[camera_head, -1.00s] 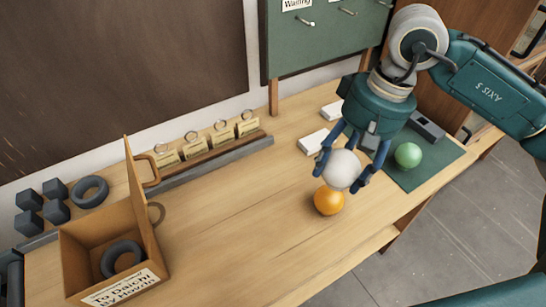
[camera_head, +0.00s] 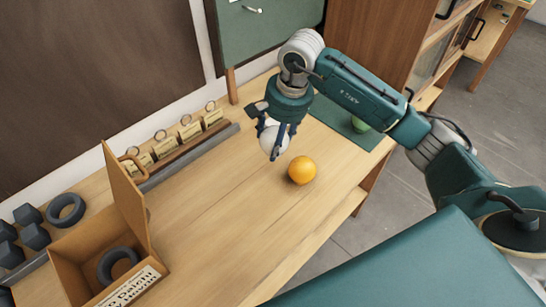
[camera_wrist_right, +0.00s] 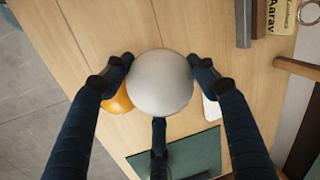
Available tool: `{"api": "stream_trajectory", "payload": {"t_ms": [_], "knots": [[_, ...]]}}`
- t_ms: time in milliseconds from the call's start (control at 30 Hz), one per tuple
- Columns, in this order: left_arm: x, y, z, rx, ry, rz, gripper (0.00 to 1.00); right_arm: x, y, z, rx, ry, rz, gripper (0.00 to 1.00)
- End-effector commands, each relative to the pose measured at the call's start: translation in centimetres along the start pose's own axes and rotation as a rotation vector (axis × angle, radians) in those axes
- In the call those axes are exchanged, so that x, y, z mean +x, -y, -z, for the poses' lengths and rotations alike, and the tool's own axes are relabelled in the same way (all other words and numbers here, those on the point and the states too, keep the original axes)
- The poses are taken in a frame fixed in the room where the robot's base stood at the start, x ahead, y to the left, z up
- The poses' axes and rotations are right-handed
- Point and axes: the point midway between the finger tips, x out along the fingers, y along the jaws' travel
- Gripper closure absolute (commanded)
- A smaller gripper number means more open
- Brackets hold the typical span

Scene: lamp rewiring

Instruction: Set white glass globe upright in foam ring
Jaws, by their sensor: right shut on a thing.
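The white glass globe (camera_head: 272,138) is held in my right gripper (camera_head: 273,140), above the wooden table. In the right wrist view the fingers are shut around the globe (camera_wrist_right: 160,82). A dark foam ring (camera_head: 118,264) lies inside the open cardboard box (camera_head: 68,254) at the lower left. Another dark ring (camera_head: 66,210) lies on the table behind the box, beside several dark foam blocks. Which ring is the task's own I cannot tell. My left gripper is not in view.
An orange ball (camera_head: 302,170) sits on the table right of the globe. A green ball (camera_head: 360,124) lies on a green mat (camera_head: 335,118). A rail with tagged cards (camera_head: 190,132) runs along the back. The box's raised flap (camera_head: 126,200) stands upright on its table side. The middle table is clear.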

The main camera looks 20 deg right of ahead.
Motion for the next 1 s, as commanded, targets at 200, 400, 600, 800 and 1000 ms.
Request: {"api": "stream_trajectory", "payload": {"t_ms": [200, 400, 600, 800, 1000], "knots": [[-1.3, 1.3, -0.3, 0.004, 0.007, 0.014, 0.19, 3.9, -0.8, 0.0, 0.001, 0.002, -0.001, 0.68], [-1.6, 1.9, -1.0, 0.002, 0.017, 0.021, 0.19, 5.2, -1.1, 0.0, -0.002, 0.001, 0.0, 0.68], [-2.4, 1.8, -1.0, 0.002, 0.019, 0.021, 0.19, 7.9, -1.7, 0.0, 0.0, 0.002, -0.002, 0.68], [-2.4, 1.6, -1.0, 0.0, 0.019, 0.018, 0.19, 8.4, -1.7, 0.1, -0.002, 0.0, 0.003, 0.68], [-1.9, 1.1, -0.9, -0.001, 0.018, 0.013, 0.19, 8.8, -1.8, 0.1, -0.002, -0.001, 0.002, 0.68]]}}
